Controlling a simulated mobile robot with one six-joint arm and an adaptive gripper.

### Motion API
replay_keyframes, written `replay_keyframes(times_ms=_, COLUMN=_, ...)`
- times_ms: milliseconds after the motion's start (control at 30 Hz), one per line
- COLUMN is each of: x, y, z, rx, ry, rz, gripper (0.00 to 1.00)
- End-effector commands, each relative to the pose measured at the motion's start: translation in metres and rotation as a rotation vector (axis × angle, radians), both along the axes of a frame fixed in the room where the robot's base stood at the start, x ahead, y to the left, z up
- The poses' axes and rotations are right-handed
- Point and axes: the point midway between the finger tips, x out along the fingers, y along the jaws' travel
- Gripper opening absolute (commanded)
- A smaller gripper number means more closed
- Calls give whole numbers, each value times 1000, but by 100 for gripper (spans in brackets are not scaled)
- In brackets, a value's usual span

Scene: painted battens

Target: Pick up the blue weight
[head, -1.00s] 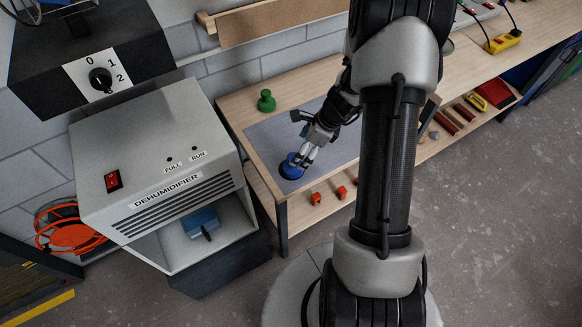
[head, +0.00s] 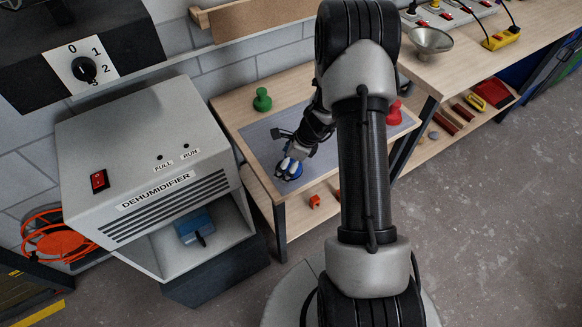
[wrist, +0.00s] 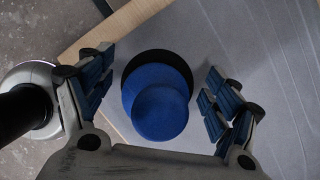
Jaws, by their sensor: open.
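The blue weight (wrist: 160,105) stands on the grey mat (wrist: 255,50) near a corner of the low wooden table. In the wrist view I see it from above, its round knob over a wider blue base. My gripper (wrist: 158,97) is open, with one finger on each side of the weight and a visible gap to each. In the head view my gripper (head: 288,169) is over the weight and hides most of it; some blue (head: 291,175) shows there.
A green weight (head: 262,99) stands at the table's back left and a red weight (head: 394,112) at its right, partly behind my arm. The dehumidifier (head: 150,180) stands close at the left. Orange pieces (head: 315,201) lie on the shelf below.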

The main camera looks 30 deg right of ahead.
Motion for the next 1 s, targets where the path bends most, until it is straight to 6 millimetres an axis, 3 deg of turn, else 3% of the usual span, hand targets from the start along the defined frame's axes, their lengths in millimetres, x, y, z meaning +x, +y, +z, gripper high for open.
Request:
replay_keyframes(times_ms=133, x=0, y=0, z=2, rx=-1, ry=-1, rz=1, gripper=80)
replay_keyframes(times_ms=1000, x=0, y=0, z=2, rx=0, ry=-1, rz=1, gripper=22)
